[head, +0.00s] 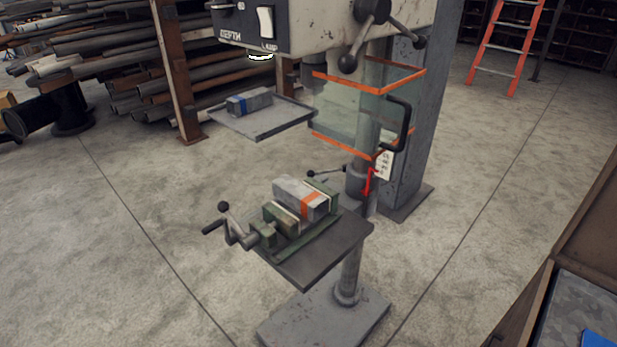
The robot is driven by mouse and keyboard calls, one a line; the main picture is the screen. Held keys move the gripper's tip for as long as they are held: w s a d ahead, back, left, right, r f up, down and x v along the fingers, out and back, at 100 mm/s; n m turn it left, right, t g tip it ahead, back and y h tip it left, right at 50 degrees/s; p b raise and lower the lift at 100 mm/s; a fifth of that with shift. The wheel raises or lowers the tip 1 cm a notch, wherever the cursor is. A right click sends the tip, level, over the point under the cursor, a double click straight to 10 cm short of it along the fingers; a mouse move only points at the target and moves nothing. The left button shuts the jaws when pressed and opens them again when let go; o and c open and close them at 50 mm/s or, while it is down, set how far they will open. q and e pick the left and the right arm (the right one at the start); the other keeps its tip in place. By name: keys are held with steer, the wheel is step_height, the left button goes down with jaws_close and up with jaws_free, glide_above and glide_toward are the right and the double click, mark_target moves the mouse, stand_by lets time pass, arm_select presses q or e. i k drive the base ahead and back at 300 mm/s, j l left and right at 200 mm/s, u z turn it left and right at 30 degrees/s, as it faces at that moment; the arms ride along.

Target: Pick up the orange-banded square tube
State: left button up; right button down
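The orange-banded square tube (290,191) is a grey block with an orange band near its right end. It sits between the jaws of a green vise (270,236) on the drill press table (325,262). A pale strip shows along the jaw on its near side. Whether the jaws press on the tube cannot be told. Neither of my grippers is in the head view.
A blue-banded block (250,101) lies on a grey tray (275,125) behind. A clear guard (350,115) with orange edges and the press column stand right of the tube. The vise handle (228,230) juts left. A bench (580,300) is at lower right.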

mark_target(310, 203)
steer(key=i+j+z, duration=0.15)
steer(key=z, duration=0.15)
steer(key=j+z, duration=0.35)
steer(key=i+j+z, duration=0.1)
steer(key=j+z, duration=0.2)
